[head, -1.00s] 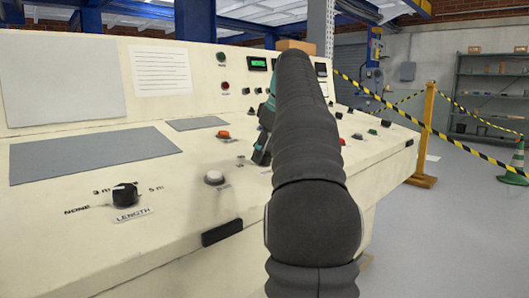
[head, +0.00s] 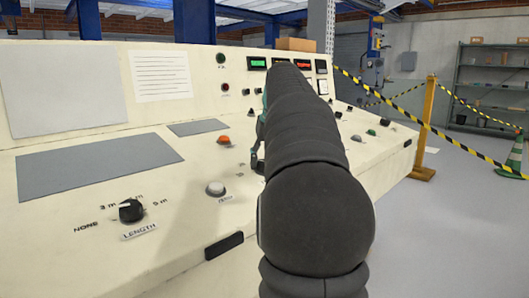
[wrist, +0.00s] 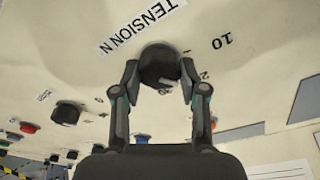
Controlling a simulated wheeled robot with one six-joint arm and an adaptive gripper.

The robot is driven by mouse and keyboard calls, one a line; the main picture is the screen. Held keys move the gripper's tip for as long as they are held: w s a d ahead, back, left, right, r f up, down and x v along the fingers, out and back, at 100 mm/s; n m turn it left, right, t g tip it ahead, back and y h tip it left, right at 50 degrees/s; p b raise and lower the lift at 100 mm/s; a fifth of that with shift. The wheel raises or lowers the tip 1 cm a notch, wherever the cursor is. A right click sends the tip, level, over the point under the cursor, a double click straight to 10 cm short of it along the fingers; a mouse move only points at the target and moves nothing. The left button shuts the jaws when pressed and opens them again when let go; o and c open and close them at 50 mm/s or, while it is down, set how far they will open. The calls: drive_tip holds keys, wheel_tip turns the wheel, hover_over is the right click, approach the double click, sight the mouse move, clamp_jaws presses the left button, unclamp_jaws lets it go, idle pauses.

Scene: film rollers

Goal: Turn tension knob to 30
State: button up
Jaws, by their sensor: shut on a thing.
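The tension knob (wrist: 159,64) is a round black knob on the cream panel, seen in the wrist view beside the label "TENSION N" (wrist: 140,24). Other scale marks near the fingers are partly covered and hard to read. My gripper (wrist: 160,78) is closed around the knob, one finger on each side. In the head view my dark arm hides the knob and most of the gripper.
The cream console (head: 75,240) carries a length knob (head: 131,210), a white button (head: 215,188) and an orange button (head: 224,140). Another black knob (wrist: 67,113) is near my gripper in the wrist view. A yellow-black barrier tape (head: 470,140) stands right of the console.

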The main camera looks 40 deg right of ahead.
drive_tip(key=m+p, duration=0.1)
drive_tip(key=m, duration=0.2)
drive_tip(key=m+p, duration=0.1)
drive_tip(key=m, duration=0.1)
drive_tip(key=shift+m+g+h, duration=0.3)
drive_tip(key=shift+m+h, duration=0.1)
drive_tip(key=m, duration=0.5)
drive_tip(key=shift+m+g, duration=0.3)
drive_tip(key=shift+g, duration=0.1)
drive_tip(key=o, duration=1.1)
drive_tip(key=shift+o, duration=0.2)
drive_tip(key=v, duration=1.2)
drive_tip(key=shift+w+a, duration=0.1)
